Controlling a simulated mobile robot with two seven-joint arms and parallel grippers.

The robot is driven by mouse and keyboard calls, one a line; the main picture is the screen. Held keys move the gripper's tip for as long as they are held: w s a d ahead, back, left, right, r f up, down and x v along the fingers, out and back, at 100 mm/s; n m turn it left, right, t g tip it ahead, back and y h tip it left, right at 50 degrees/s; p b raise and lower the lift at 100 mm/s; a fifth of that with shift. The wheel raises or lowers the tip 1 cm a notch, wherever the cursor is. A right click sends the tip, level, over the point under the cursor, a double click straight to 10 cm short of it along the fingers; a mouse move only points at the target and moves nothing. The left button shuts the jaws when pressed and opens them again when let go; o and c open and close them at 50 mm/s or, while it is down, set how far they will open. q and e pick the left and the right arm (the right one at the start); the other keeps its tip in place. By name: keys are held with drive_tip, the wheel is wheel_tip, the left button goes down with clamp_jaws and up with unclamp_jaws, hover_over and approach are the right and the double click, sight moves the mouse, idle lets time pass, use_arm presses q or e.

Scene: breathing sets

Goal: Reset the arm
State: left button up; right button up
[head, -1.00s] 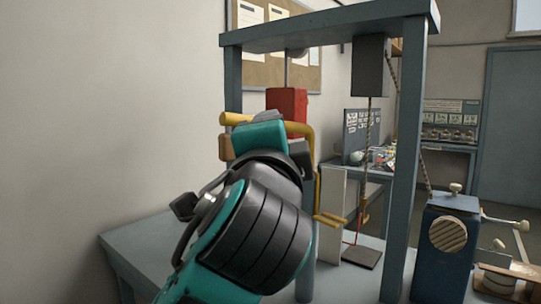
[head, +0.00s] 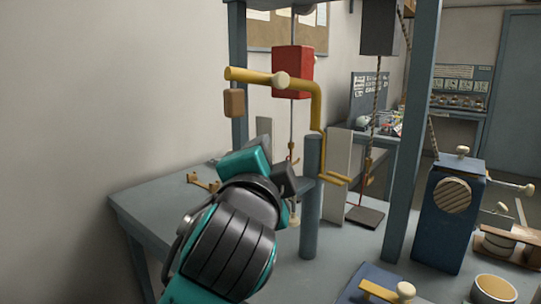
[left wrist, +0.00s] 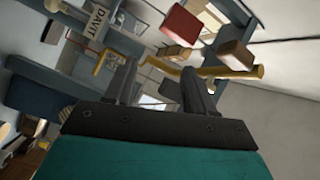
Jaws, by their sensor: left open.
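My left arm comes in from the bottom of the head view, with its gripper (head: 292,182) low beside a grey post (head: 312,200). The gripper stands below a yellow bent bar (head: 318,105) and apart from it in the picture. In the left wrist view the two dark fingers (left wrist: 158,78) are spread with nothing between them. Beyond them are the yellow bar (left wrist: 245,73), a red block (left wrist: 182,24) and a brown block (left wrist: 236,55). The head view also shows the red block (head: 292,72) and the brown block (head: 233,103) by the bar. My right gripper is not in view.
A grey bench (head: 150,205) with an upright frame post (head: 412,150) surrounds the arm. Bare wall lies to the left.

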use_arm(q)
drive_tip(key=s+a+f+n+g, duration=0.1)
drive_tip(key=a+f+n+g, duration=0.2)
drive_tip(key=f, duration=1.2)
drive_tip(key=a+f+n+g, duration=0.2)
drive_tip(key=a+f+n, duration=0.15)
drive_tip(key=f, duration=1.05)
drive_tip(key=s+a+f+n+g, duration=0.1)
drive_tip(key=s+a+f+n, duration=0.2)
drive_tip(key=s+a+f, duration=0.2)
drive_tip(key=s+a+f+n+g, duration=0.1)
drive_tip(key=s+a+f+n, duration=0.2)
drive_tip(key=s+f, duration=0.9)
drive_tip(key=a+f, duration=0.1)
drive_tip(key=a, duration=0.2)
drive_tip(key=shift+f+y, duration=0.15)
drive_tip(key=shift+y, duration=0.15)
